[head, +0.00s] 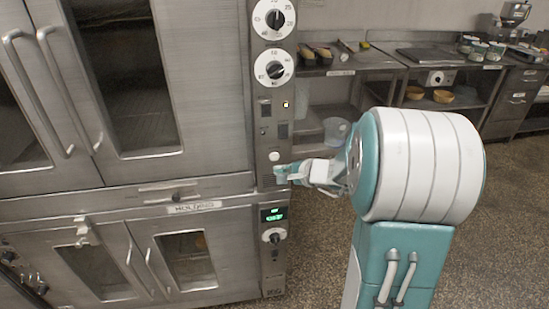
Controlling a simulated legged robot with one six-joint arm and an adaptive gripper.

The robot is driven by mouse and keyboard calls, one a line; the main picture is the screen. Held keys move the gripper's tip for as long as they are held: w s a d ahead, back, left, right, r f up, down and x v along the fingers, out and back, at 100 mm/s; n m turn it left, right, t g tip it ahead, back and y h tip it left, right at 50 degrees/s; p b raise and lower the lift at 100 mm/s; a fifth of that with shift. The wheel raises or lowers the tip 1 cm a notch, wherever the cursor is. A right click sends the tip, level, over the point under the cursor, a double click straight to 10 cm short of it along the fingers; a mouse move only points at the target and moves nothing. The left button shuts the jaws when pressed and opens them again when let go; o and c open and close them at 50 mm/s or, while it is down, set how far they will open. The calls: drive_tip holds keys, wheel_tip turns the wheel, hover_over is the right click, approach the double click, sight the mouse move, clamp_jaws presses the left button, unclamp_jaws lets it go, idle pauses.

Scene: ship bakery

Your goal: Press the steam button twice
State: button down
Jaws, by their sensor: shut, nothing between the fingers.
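The double-stack oven has a narrow vertical control panel (259,90) on its right side. A small round pale button (273,156) sits low on the upper panel; no readable label tells me whether it is the steam button. My gripper (280,173) is shut and empty, at the panel's lower part just below and right of this button. I cannot tell whether its fingertips touch the panel. My gripper and wrist hide part of the panel's lower edge.
Above the button are two white dials (274,68), dark switches (265,108) and a small lit lamp (285,104). The lower oven has a green display (273,214) and a knob (273,235). A steel counter (385,62) stands behind. Open speckled floor (515,215) lies right.

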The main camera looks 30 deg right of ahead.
sight(269, 160)
drive_tip(key=shift+w+d, duration=0.2)
drive_tip(key=shift+w, duration=0.5)
drive_tip(key=shift+w+d, duration=0.15)
drive_tip(key=shift+w, duration=0.5)
drive_tip(key=shift+w, duration=0.15)
idle(0.3)
drive_tip(key=shift+w+d, duration=0.1)
drive_tip(key=shift+w, duration=0.1)
drive_tip(key=shift+w+d, duration=0.1)
drive_tip(key=shift+w, duration=0.25)
idle(0.7)
drive_tip(key=shift+s+r, duration=0.1)
drive_tip(key=shift+s, duration=0.05)
drive_tip(key=shift+s+a, duration=0.2)
drive_tip(key=shift+s, duration=0.45)
drive_tip(key=shift+s+a, duration=0.25)
drive_tip(key=shift+s, duration=0.55)
drive_tip(key=shift+s+a, duration=0.2)
drive_tip(key=shift+s, duration=0.6)
drive_tip(key=shift+s+a, duration=0.25)
drive_tip(key=shift+s, duration=0.55)
